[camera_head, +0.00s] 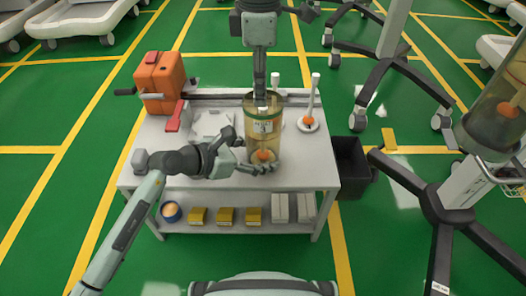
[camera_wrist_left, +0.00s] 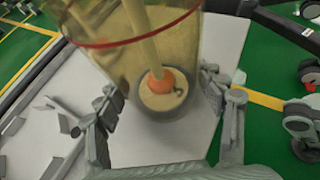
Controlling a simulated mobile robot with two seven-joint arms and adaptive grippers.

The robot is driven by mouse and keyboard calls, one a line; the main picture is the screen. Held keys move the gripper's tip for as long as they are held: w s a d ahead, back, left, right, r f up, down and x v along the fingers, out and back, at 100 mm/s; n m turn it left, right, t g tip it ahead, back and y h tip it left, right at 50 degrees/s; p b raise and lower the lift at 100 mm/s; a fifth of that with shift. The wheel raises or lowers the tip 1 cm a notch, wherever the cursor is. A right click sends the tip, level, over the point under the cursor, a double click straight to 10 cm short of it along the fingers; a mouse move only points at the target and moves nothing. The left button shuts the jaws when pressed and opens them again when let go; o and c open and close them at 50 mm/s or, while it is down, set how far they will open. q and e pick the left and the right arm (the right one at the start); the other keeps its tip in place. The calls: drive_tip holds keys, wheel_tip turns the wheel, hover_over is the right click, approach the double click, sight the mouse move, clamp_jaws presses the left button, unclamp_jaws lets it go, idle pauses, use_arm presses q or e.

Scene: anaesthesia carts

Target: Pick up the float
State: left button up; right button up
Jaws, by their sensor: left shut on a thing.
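A clear yellowish cylinder (camera_head: 250,128) with a label reading 3 stands upright on the white cart. Inside its bottom is an orange float (camera_head: 263,155) with a pale rod; the float also shows in the left wrist view (camera_wrist_left: 157,82). My left gripper (camera_head: 248,157) is around the lower cylinder, one finger on each side, shut on it; its fingers also show in the left wrist view (camera_wrist_left: 165,115). My right gripper (camera_head: 261,94) reaches down from above to the cylinder's mouth. Whether its fingers hold the rod is hidden.
A white rod with an orange ball on a round base (camera_head: 308,124) stands to the right. An orange box (camera_head: 160,80) and a red-handled item (camera_head: 174,118) are at the left. A dark bin (camera_head: 352,165) and wheeled stand (camera_head: 440,205) flank the cart's right side.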

sight(263, 109)
drive_tip(key=shift+s+d+f, duration=0.1)
drive_tip(key=shift+d+f, duration=0.05)
drive_tip(key=shift+f, duration=1.25)
drive_tip(key=shift+d+f, duration=0.1)
drive_tip(key=shift+f, duration=1.25)
drive_tip(key=shift+c, duration=0.5)
clamp_jaws()
